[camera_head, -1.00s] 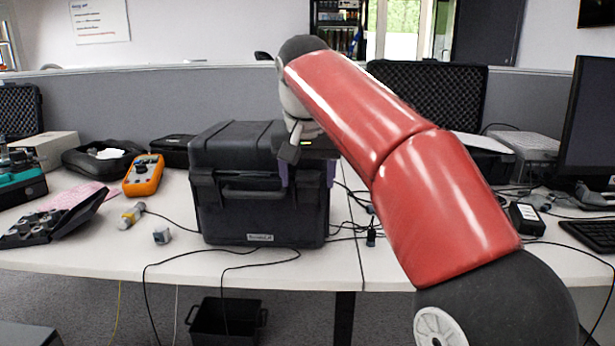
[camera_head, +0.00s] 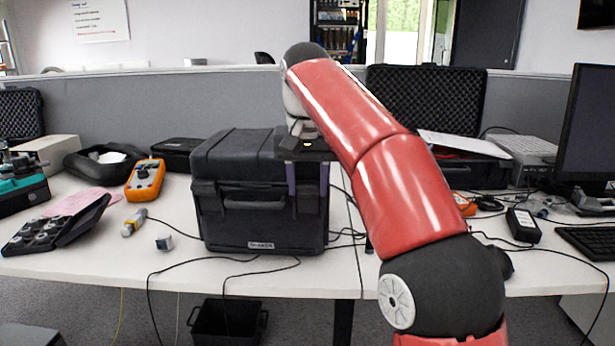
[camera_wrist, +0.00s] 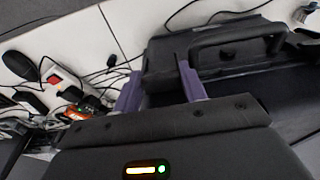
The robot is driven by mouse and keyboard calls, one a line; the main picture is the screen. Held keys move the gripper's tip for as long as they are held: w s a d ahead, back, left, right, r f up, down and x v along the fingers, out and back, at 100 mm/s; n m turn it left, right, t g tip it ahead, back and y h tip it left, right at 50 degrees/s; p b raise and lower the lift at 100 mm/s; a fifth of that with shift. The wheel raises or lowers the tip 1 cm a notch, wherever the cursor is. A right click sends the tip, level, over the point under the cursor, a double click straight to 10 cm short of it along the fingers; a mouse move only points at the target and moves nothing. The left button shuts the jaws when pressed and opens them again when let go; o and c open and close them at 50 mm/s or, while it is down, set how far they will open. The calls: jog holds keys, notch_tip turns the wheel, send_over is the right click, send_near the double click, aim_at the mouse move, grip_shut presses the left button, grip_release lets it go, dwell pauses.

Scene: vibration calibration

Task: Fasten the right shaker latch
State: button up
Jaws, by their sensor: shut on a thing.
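The shaker case (camera_head: 255,222) is a black hard case with a front handle and a small "SHAKER" label, standing on the white desk with its lid down. My gripper (camera_head: 307,182) points down at the front right of the case, its purple fingers on either side of the right latch (camera_head: 307,202). It is shut on that latch, which is partly hidden by the fingers and the dark palm. The left latch (camera_head: 207,197) sits left of the handle. The wrist view shows the fingers (camera_wrist: 160,88) at the case edge near the handle (camera_wrist: 238,45).
An orange multimeter (camera_head: 145,180) and an open black tray case (camera_head: 55,228) lie left. Black cables cross the desk in front of the case. An open foam-lined case (camera_head: 425,108) and a monitor (camera_head: 588,130) stand right. A black bin (camera_head: 227,322) is below the desk.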

dwell(0.3)
jog(key=o, duration=1)
